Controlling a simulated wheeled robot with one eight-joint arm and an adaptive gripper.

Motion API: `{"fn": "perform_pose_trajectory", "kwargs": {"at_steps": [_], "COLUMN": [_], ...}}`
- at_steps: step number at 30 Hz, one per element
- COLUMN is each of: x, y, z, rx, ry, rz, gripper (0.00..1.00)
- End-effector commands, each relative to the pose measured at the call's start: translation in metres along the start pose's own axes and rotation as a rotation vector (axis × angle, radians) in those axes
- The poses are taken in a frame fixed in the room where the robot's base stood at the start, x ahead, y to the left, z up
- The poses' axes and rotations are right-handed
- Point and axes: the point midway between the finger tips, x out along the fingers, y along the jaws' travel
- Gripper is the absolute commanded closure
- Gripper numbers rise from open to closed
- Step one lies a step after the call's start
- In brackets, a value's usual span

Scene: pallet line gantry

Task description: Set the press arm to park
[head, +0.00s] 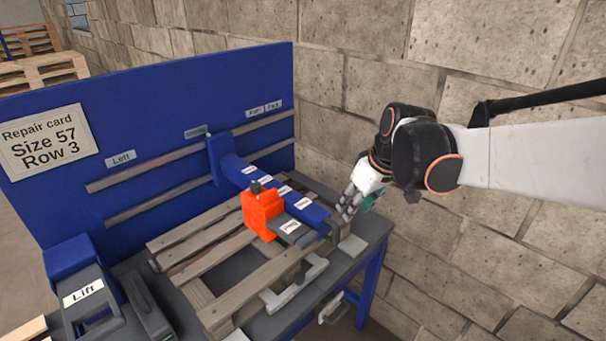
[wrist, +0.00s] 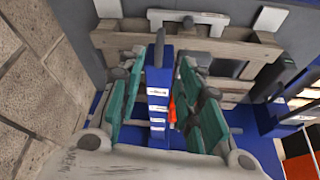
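The press arm (head: 238,170) is a blue beam with white labels, running from the blue back panel toward the front over the pallet (head: 240,295). My gripper (head: 345,207) is by that front end. In the wrist view, my gripper (wrist: 161,78) is open, with the blue beam (wrist: 158,100) showing between its teal-padded fingers. I cannot tell whether they touch it.
The blue back panel (head: 150,115) carries two horizontal rails and a repair card (head: 46,143) reading Size 57, Row 3. A unit labelled Lift (head: 84,292) stands at lower left. A block wall (head: 480,240) is close on the right. The rails right of the arm look clear.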

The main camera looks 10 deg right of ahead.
Motion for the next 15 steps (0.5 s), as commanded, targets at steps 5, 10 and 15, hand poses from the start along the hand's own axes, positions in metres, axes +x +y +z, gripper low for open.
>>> {"fn": "perform_pose_trajectory", "kwargs": {"at_steps": [5,10,15], "x": [0.015,0.045,0.079], "y": [0.000,0.000,0.000], "z": [0.000,0.000,0.000], "rx": [-0.004,-0.005,-0.003], "ry": [-0.001,0.000,0.000], "rz": [-0.002,-0.002,-0.002], "gripper": [0.67,0.67,0.67]}}
